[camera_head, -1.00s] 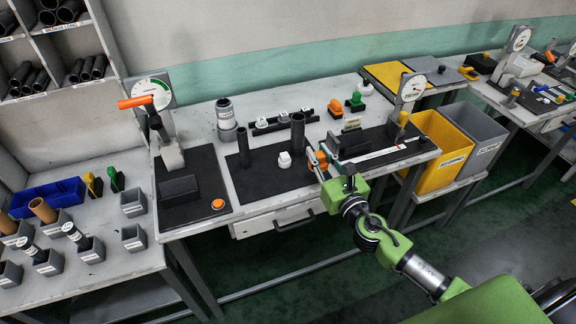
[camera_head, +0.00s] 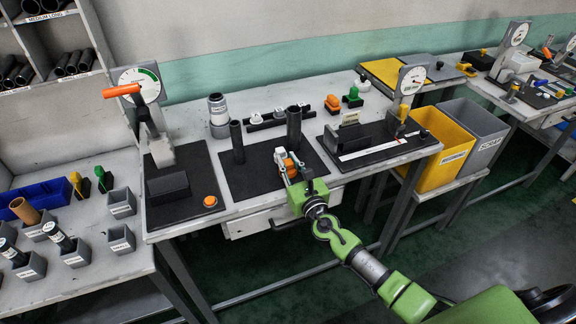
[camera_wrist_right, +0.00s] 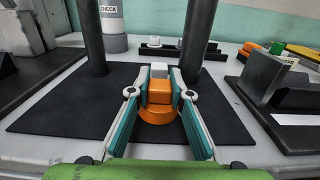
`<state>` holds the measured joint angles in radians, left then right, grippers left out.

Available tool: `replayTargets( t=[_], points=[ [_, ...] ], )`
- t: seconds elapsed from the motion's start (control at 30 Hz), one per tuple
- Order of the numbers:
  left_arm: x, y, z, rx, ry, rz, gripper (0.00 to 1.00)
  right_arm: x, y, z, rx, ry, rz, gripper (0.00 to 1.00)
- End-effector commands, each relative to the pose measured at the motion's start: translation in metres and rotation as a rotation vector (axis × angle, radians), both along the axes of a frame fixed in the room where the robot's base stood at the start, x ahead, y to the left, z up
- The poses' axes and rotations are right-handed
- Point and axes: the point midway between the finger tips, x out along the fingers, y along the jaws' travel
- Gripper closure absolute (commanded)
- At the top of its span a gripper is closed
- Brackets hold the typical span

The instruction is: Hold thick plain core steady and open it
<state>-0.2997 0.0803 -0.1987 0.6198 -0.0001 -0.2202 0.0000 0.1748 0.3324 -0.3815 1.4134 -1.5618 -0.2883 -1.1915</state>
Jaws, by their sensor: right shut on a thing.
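Two plain dark cores stand upright on a black mat (camera_head: 236,183): a left one (camera_head: 237,142) and a taller right one (camera_head: 294,128). I cannot tell for sure which is the thick one. Both also show in the right wrist view, left (camera_wrist_right: 90,35) and right (camera_wrist_right: 195,38), cut off at the top. My right gripper (camera_head: 285,157) is shut on an orange piece with a round base (camera_wrist_right: 158,112), between the two cores and apart from both. A white block (camera_wrist_right: 159,70) is just beyond the fingertips. My left gripper is not in view.
A grey CHECK cylinder (camera_head: 218,117) and a dark rack (camera_head: 265,122) are behind the mat. Yellow (camera_head: 440,142) and grey (camera_head: 477,132) bins are right. The mat's front left is clear.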

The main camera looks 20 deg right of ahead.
Motion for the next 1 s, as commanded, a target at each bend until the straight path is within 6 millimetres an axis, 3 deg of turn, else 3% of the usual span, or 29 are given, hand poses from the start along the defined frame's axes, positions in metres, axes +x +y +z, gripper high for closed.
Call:
replayTargets(
  t=[0.27,0.3,0.37,0.8,1.0],
  points=[
    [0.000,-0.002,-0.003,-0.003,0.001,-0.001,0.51,0.000,0.000,-0.003,-0.001,0.000,0.000,1.00],
    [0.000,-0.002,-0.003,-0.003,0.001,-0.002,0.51,0.000,0.000,-0.003,-0.001,0.000,0.000,0.78],
    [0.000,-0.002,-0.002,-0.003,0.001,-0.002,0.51,0.000,0.000,-0.002,-0.001,0.000,0.000,0.64],
    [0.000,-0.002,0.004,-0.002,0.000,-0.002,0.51,-0.001,0.000,0.004,-0.001,0.000,0.000,0.64],
    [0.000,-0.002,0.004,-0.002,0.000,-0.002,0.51,-0.038,-0.001,0.000,-0.001,0.003,0.003,0.64]
  ],
)
